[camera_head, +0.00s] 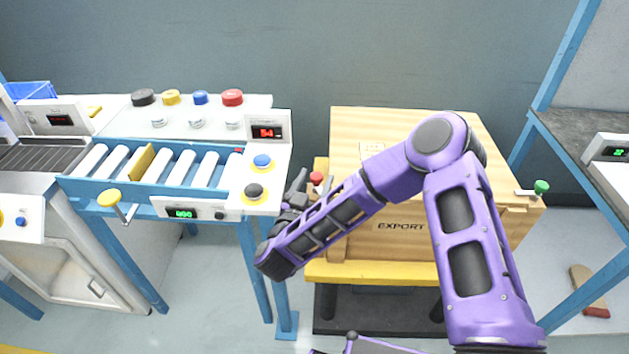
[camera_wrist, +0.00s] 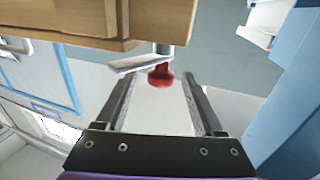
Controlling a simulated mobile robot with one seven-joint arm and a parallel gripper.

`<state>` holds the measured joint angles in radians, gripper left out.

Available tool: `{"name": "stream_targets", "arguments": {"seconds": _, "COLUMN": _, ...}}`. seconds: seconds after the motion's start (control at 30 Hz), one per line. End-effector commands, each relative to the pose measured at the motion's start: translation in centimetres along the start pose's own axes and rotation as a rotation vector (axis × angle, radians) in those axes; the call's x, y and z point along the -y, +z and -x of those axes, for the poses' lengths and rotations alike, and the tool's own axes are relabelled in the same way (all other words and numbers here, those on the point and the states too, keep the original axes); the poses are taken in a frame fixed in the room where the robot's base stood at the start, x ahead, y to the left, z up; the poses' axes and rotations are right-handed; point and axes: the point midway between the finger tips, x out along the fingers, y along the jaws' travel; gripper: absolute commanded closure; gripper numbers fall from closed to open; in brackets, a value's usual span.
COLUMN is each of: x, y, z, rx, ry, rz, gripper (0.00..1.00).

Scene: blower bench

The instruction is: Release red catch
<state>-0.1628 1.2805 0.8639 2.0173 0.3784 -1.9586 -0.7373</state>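The red catch (camera_head: 317,179) is on the left side of a wooden crate (camera_head: 400,240) marked EXPORT. In the wrist view the red knob (camera_wrist: 161,76) hangs on a metal lever (camera_wrist: 136,64) beside the crate's wooden edge (camera_wrist: 130,22). My gripper (camera_wrist: 158,88) is open, its two fingers apart with the red knob between their tips. I cannot tell whether either finger touches it. In the head view my gripper (camera_head: 298,190) is beside the crate's left side, partly hidden by my purple arm.
A green-knobbed catch (camera_head: 541,187) is on the crate's right side. A roller conveyor (camera_head: 180,165) with buttons and a display stands close on the left, its blue legs near my gripper. The crate rests on a yellow platform (camera_head: 380,272). Another bench (camera_head: 590,135) stands at right.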

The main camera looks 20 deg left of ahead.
Motion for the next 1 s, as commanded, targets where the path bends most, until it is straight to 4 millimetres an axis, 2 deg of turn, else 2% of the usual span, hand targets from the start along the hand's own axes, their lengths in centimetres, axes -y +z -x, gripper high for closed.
{"name": "stream_targets", "arguments": {"seconds": 0.27, "x": 0.1, "y": 0.0, "z": 0.6, "rx": 0.001, "ry": -0.004, "rz": 0.001, "gripper": 0.3}}
{"name": "stream_targets", "arguments": {"seconds": 0.67, "x": 0.2, "y": -0.1, "z": 6.0, "rx": -0.005, "ry": -0.008, "rz": 0.002, "gripper": 0.3}}
{"name": "stream_targets", "arguments": {"seconds": 1.0, "x": 0.2, "y": 0.0, "z": 11.7, "rx": -0.002, "ry": -0.007, "rz": 0.002, "gripper": 0.3}}
